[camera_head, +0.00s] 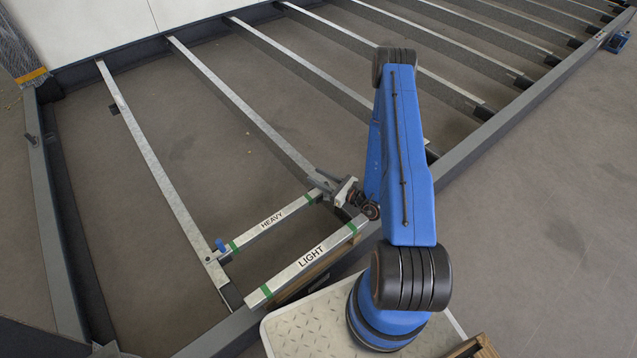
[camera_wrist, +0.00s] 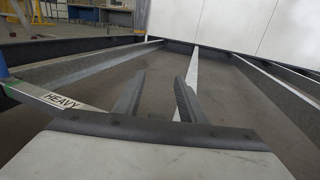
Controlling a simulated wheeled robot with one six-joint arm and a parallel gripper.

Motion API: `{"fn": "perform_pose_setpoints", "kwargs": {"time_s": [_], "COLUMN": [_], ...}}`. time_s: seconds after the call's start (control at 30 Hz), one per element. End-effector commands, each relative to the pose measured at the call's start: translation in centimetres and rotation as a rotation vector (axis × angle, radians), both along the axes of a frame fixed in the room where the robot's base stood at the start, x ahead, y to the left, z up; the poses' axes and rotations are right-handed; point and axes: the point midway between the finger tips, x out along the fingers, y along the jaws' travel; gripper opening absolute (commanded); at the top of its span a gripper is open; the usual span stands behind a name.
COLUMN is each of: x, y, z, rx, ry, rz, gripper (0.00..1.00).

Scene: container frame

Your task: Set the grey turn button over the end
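My gripper (camera_head: 328,187) is beside the right end of the bar marked HEAVY (camera_head: 270,225), near the end of a crossbar (camera_head: 255,120). In the wrist view its two dark fingers (camera_wrist: 160,88) stand apart with nothing between them; a pale crossbar (camera_wrist: 207,62) passes behind the right finger. I cannot surely pick out the grey turn button. A small dark grey piece (camera_head: 31,139) sits on the left frame rail, but I cannot tell whether it is the button. A blue knob (camera_head: 220,245) stands at the left end of the HEAVY bar.
A bar marked LIGHT (camera_head: 310,258) with green bands lies in front of the HEAVY bar. The grey frame's long front rail (camera_head: 500,115) runs diagonally past my arm. Several parallel crossbars span the frame, with open floor between them. A white wall panel (camera_head: 90,30) stands behind.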

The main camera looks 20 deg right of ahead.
Motion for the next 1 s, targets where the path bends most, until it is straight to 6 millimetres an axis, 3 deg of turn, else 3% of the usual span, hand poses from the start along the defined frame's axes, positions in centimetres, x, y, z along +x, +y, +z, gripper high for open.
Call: {"fn": "perform_pose_setpoints", "kwargs": {"time_s": [0.2, 0.4, 0.87, 1.0], "x": [0.0, 0.0, 0.0, 0.0], "y": [0.0, 0.0, 0.0, -0.2], "z": [3.3, 5.2, 5.9, 5.9], "rx": [-0.001, -0.001, 0.000, 0.005], "ry": [-0.001, -0.001, 0.000, -0.001], "rz": [0.001, 0.000, 0.000, 0.012], "gripper": [0.37, 0.37, 0.37, 0.04]}}
